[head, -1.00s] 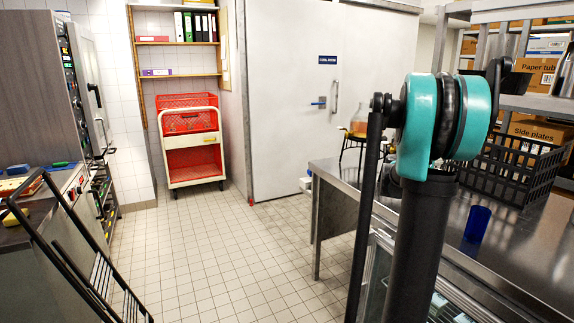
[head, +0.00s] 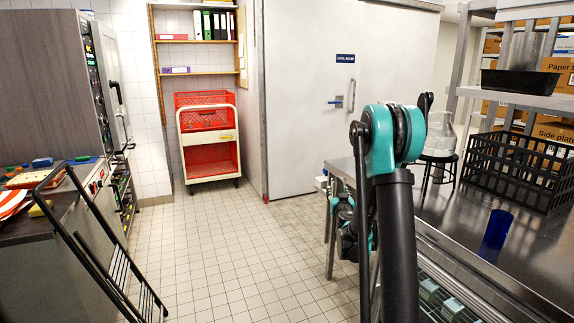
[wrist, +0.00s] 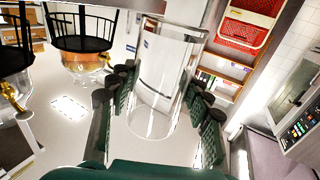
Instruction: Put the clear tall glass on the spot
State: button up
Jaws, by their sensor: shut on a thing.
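In the wrist view my gripper (wrist: 157,85) is shut on the clear tall glass (wrist: 157,100), with a dark green padded finger on either side of it. The glass is see-through, and the room shows through its wall. The wrist picture appears upside down. In the head view the glass and my fingertips cannot be made out; my teal and black arm stands in front. I cannot make out the spot in either view.
A steel counter (head: 535,262) on the right bears a blue cup (head: 495,230), a black crate (head: 520,170) and a clear flask (head: 440,130) on a black stand. An amber flask (wrist: 88,62) shows in the wrist view.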

jog(key=shift+s+a+f+n+y, duration=0.15)
jog(key=shift+a+f+y, duration=0.1)
jog(key=shift+a, duration=0.3)
jog(key=shift+a+f+n+y, duration=0.15)
jog(key=shift+a+y, duration=0.1)
jog(key=shift+a, duration=0.25)
jog(key=s+d+r+m+g+h, duration=0.25)
jog(key=d+r+h, duration=0.2)
jog(key=d, duration=0.65)
jog(key=s+d+r+m+g+h, duration=0.2)
jog(key=s+d+r+m+h, duration=0.3)
jog(key=d, duration=0.7)
jog(key=d+r+m+g+h, duration=0.2)
jog(key=d+r+h, duration=0.3)
jog(key=d, duration=0.6)
jog(key=s+d+r+m+g+h, duration=0.2)
jog(key=s+d+r+m+g, duration=0.25)
jog(key=s+d+r, duration=0.4)
jog(key=shift+n, duration=0.3)
jog(key=f, duration=1.3)
jog(key=s+f, duration=0.1)
jog(key=f, duration=0.6)
jog(key=shift+d+f, duration=0.2)
jog(key=shift+d, duration=0.1)
jog(key=shift+f, duration=0.15)
jog(key=o, duration=1.4)
